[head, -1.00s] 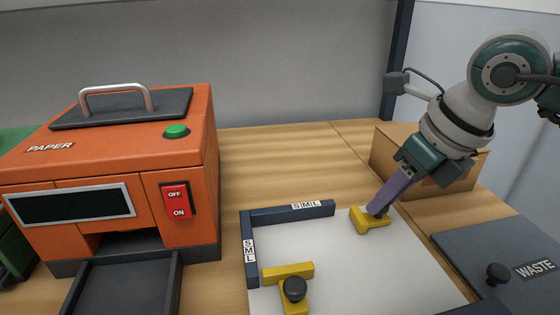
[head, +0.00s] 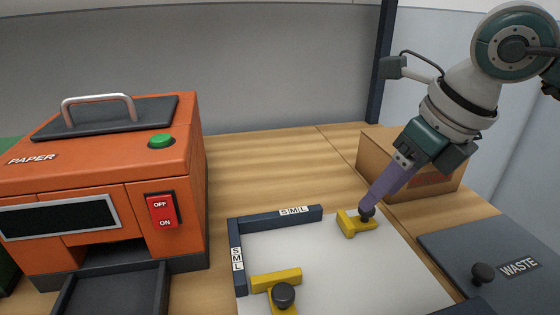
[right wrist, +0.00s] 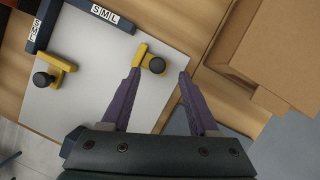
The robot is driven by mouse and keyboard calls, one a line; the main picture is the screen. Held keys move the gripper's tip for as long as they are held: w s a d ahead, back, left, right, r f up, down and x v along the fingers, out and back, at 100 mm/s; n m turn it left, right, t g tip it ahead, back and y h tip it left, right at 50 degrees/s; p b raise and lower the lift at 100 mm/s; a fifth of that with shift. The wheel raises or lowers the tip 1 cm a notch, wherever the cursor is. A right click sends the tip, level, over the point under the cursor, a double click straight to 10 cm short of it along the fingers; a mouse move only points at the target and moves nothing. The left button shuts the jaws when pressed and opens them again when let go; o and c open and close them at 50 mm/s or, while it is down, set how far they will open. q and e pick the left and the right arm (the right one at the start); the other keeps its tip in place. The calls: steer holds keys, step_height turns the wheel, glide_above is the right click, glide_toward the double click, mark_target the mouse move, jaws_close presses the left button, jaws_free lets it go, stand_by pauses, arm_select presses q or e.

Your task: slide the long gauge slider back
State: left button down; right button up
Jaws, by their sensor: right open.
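The far yellow slider with a black knob (head: 349,226) sits on the white board (head: 345,270), just right of the end of the dark back rail marked S M L (head: 265,219). My right gripper (head: 367,207) is just above its knob. In the right wrist view the open fingers (right wrist: 159,77) are apart and empty, with the far slider (right wrist: 140,54) and its knob just beyond the tips. A second yellow slider with a black knob (head: 276,279) is at the board's near left, by the left rail marked S M L (head: 236,250). My left gripper is out of view.
An orange paper machine (head: 120,165) with a dark tray (head: 112,290) stands at left. A cardboard box (head: 375,165) is behind my right gripper. A grey waste lid with a knob (head: 460,245) is at right. The wooden table behind the board is clear.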

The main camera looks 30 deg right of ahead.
steer(key=v, duration=0.7)
